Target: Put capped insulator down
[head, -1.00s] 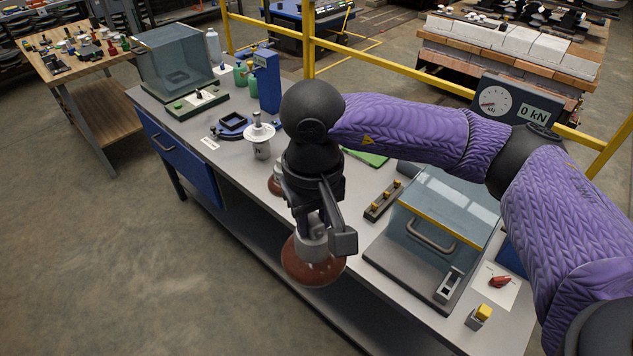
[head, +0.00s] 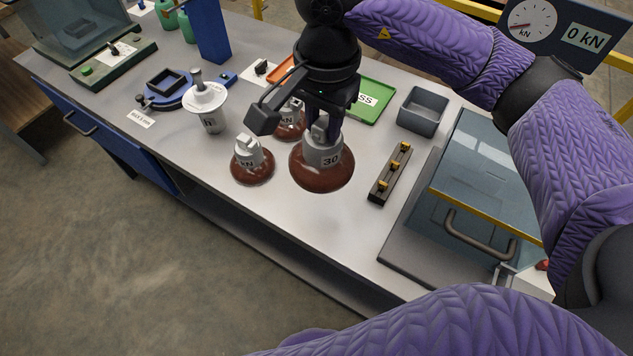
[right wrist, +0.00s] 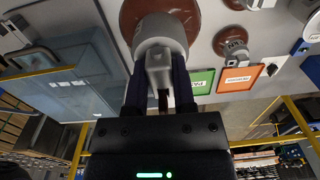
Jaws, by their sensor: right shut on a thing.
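My right gripper (head: 318,122) is shut on the grey cap of a brown insulator (head: 322,178) marked 30, which is upright at the bench top (head: 290,225). I cannot tell whether its base touches the surface. In the right wrist view the fingers (right wrist: 160,88) clasp the metal fitting above the cap (right wrist: 160,35). Another brown capped insulator (head: 252,170) stands just left of it. A third (head: 290,122) stands behind, partly hidden by the gripper. My left gripper is not in view.
Right of the held insulator is a dark rail with brass pegs (head: 390,172), then a clear-lidded box (head: 480,190) with a handle. A green tray (head: 372,100), an orange tray (head: 283,70) and a grey bin (head: 422,110) lie behind. The bench front is clear.

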